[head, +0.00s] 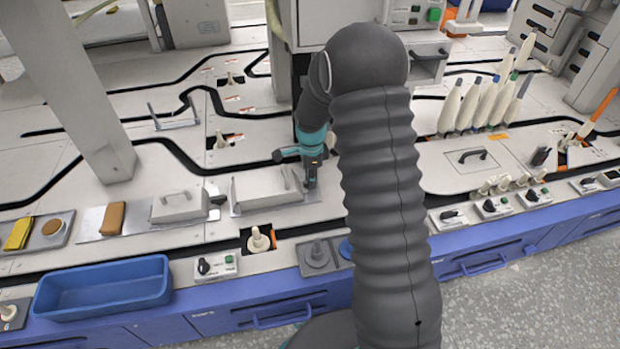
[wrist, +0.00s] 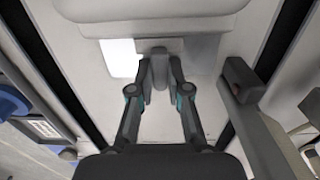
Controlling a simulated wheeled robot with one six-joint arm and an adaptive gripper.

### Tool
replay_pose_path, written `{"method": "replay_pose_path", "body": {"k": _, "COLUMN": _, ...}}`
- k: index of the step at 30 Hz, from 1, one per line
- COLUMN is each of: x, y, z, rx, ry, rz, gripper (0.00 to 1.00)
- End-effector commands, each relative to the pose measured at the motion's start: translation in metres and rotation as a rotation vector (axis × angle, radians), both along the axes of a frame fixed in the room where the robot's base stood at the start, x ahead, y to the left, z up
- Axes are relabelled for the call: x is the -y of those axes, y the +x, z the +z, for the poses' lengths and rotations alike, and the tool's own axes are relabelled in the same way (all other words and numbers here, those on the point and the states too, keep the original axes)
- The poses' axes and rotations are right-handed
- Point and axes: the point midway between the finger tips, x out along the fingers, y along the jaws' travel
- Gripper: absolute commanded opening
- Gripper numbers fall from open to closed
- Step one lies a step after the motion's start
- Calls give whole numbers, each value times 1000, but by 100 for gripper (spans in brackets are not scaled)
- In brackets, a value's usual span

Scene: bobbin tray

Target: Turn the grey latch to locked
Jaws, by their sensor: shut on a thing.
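My gripper (head: 311,178) points down at the right end of a pale box-like cover (head: 262,190) on the bench, and my arm hides part of this area in the head view. In the wrist view my gripper (wrist: 159,82) is shut, with its fingertips closed on the small grey latch (wrist: 158,51). The latch stands right at the edge of a pale block (wrist: 150,20). The fingers cover most of the latch, so I cannot tell whether it is at locked.
A lever with a dark tip (wrist: 240,75) stands close to the right of my fingers in the wrist view. A blue tray (head: 104,288), a white peg (head: 258,240) and a switch box (head: 217,266) are along the front. Several bobbins (head: 468,104) stand at the right.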

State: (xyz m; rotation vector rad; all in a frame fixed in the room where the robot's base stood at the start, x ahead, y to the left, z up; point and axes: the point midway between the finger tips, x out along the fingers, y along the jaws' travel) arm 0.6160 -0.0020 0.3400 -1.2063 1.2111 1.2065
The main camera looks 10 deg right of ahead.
Motion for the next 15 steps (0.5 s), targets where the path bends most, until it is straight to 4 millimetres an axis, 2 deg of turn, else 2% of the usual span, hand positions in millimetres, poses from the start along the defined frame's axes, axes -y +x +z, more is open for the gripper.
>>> {"method": "replay_pose_path", "body": {"k": 14, "x": 0, "y": 0, "z": 0, "rx": -1, "ry": 1, "rz": -14, "gripper": 0}}
{"method": "replay_pose_path", "body": {"k": 15, "x": 0, "y": 0, "z": 0, "rx": -1, "ry": 1, "rz": -13, "gripper": 27}}
